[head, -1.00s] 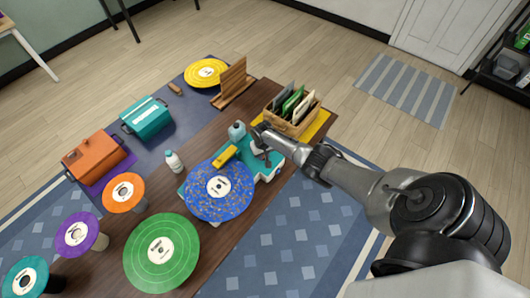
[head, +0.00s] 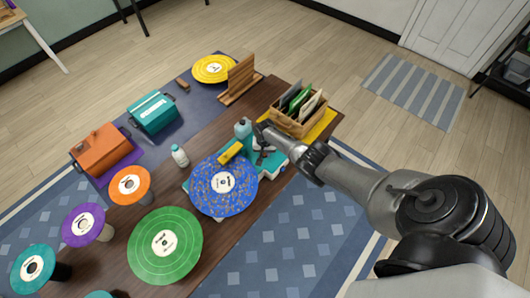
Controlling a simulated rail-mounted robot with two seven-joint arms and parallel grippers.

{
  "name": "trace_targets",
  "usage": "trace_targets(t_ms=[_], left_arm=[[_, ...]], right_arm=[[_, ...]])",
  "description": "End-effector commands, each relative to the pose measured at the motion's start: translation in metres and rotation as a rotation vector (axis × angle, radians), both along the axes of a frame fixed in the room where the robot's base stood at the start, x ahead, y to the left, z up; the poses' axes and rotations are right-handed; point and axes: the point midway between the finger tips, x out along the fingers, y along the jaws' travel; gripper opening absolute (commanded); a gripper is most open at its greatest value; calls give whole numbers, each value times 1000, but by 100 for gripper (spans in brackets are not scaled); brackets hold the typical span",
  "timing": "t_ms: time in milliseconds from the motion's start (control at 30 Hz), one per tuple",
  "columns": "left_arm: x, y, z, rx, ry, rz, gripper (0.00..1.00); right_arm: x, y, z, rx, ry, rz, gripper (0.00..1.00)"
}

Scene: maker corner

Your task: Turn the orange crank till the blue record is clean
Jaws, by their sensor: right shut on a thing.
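The blue record (head: 213,200) lies flat on a teal cleaning machine (head: 276,166) on the table. Brownish specks are spread over its blue surface, around a white label. A yellow bar (head: 231,152) reaches over the record's far edge. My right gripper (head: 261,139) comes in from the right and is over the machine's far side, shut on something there. I cannot make out the orange crank; the gripper and arm cover that spot. My left gripper is not in view.
A wooden crate (head: 299,127) of sleeves stands just behind my right gripper. A pale blue bottle (head: 242,128) and a white bottle (head: 180,156) stand near the machine. A green record (head: 165,246), several round stands, an orange box (head: 102,150) and a teal box (head: 153,112) are to the left.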

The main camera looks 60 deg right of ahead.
Motion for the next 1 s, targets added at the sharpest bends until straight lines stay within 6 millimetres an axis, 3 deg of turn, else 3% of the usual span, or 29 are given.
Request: trace_targets(t_ms=[233, 267, 500, 800, 1000], left_arm=[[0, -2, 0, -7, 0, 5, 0], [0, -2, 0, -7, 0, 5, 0], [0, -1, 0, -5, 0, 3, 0], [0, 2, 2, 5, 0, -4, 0], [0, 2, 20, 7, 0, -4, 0]], right_arm=[[1, 0, 0, -1, -2, 1, 0], [1, 0, 0, -1, -2, 1, 22], [0, 0, 0, -1, -1, 1, 45], [0, 0, 3, -1, -1, 1, 46], [0, -1, 29, -3, -2, 2, 46]])
